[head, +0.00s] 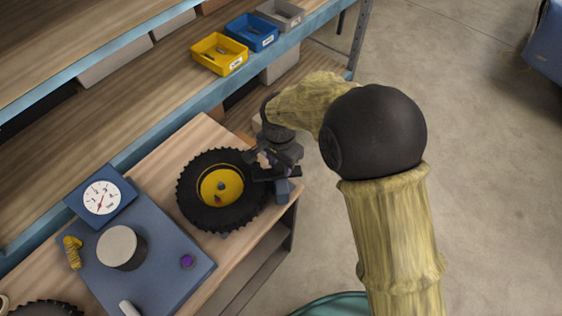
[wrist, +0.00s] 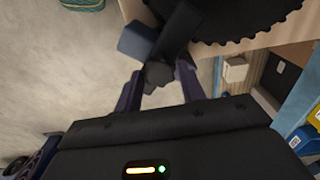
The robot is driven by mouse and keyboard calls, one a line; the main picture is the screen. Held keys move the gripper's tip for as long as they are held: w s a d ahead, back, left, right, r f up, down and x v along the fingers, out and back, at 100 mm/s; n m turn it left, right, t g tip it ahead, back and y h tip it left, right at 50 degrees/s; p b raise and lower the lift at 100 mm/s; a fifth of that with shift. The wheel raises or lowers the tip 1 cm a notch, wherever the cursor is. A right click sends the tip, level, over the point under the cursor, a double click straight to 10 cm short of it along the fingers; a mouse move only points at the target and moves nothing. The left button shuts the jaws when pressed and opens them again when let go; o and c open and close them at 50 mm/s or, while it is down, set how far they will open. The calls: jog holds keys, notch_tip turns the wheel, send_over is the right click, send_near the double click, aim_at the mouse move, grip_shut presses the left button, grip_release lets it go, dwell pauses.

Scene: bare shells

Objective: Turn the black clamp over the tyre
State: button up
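The tyre (head: 190,205) lies flat on the wooden bench, black with a yellow hub; its toothed edge shows at the top of the wrist view (wrist: 225,25). The black clamp (head: 262,174) is at the tyre's right side, by a small blue block (head: 283,190). In the wrist view the clamp (wrist: 180,32) is a dark bar beside the blue block (wrist: 137,40), with a rounded end between my fingertips. My gripper (head: 275,158) is at the clamp; its two fingers (wrist: 158,75) stand apart around that end. I cannot see a firm grip.
A blue plate with a dial gauge (head: 102,197), a grey-topped cylinder (head: 120,247) and a purple knob (head: 187,262) lies left of the tyre. Shelves with yellow (head: 219,54), blue (head: 252,32) and grey bins stand behind. Open floor lies right of the bench edge.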

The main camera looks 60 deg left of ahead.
aim_at(281, 167)
jog(key=o, duration=0.3)
notch_tip(281, 167, up, 18)
jog(key=b, duration=0.4)
jog(key=shift+f, duration=0.25)
jog(key=shift+w+d, duration=0.1)
dwell(0.3)
